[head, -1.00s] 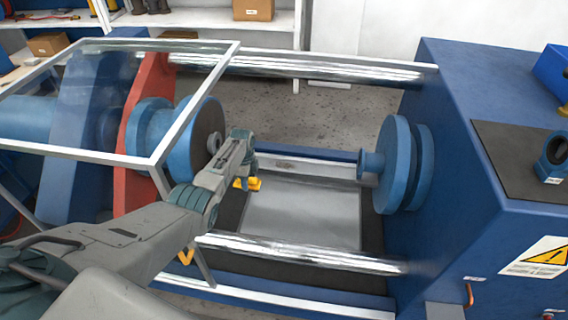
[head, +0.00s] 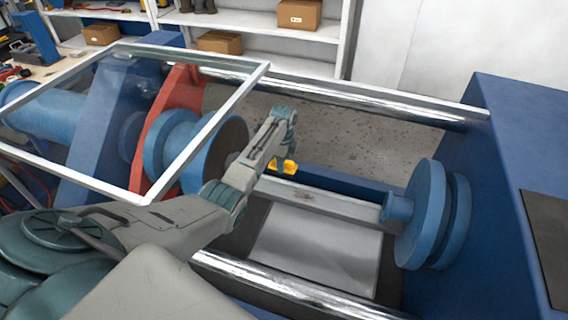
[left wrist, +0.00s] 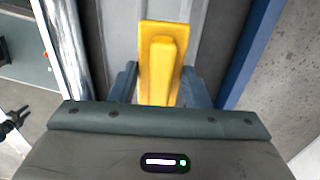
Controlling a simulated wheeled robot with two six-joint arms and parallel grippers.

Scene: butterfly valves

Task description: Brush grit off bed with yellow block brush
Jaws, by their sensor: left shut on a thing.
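My left gripper (head: 286,152) is shut on the yellow block brush (head: 283,167), which shows below its fingers near the far side of the machine bed. In the left wrist view the yellow brush (left wrist: 161,58) sits between the two blue-grey fingers (left wrist: 160,90), over a grey strip. The bed has a flat grey plate (head: 315,250) and a raised grey strip (head: 335,207) behind it. A small dark reddish patch, perhaps grit, (head: 303,196) lies on that strip, right of the brush. Whether the brush touches the bed is unclear. My right gripper is not in view.
Shiny tie bars (head: 360,100) run along the far and near sides. A blue flanged disc (head: 428,215) stands at right, another (head: 225,150) at left beside a red plate (head: 170,120). A clear framed guard (head: 205,130) hangs over the left side.

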